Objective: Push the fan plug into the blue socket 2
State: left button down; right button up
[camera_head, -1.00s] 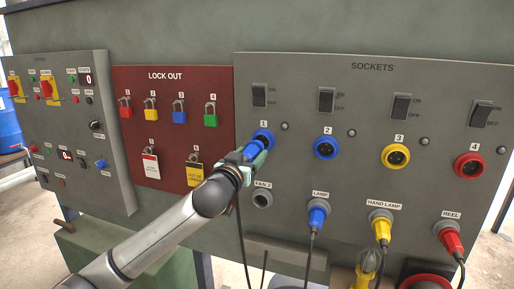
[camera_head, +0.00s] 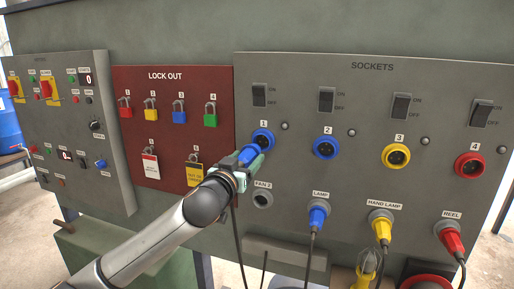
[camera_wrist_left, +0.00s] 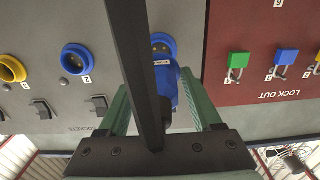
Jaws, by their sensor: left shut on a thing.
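Blue socket 2 (camera_head: 326,147) is empty on the right-hand panel; it also shows in the left wrist view (camera_wrist_left: 75,59). My left gripper (camera_head: 252,161) is shut on the blue fan plug (camera_head: 248,153), just lower left of blue socket 1 (camera_head: 264,138). In the left wrist view the plug (camera_wrist_left: 165,88) lies between the green fingers, partly hidden by its black cable, with its front toward socket 1. Socket 1's dark opening shows in the head view, and the plug looks drawn back from it. My right gripper is not in view.
Yellow socket 3 (camera_head: 396,155) and red socket 4 (camera_head: 469,165) are empty to the right. Switches (camera_head: 327,99) sit above the sockets. Below, the FAN 2 holder (camera_head: 263,199) is empty; the lamp plug (camera_head: 318,215) and others hang in holders. Padlocks (camera_head: 179,113) hang at left.

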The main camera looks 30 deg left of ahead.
aim_at(241, 161)
pick_arm(q)
jog(key=shift+v, duration=1.6)
jog(key=shift+r, duration=0.1)
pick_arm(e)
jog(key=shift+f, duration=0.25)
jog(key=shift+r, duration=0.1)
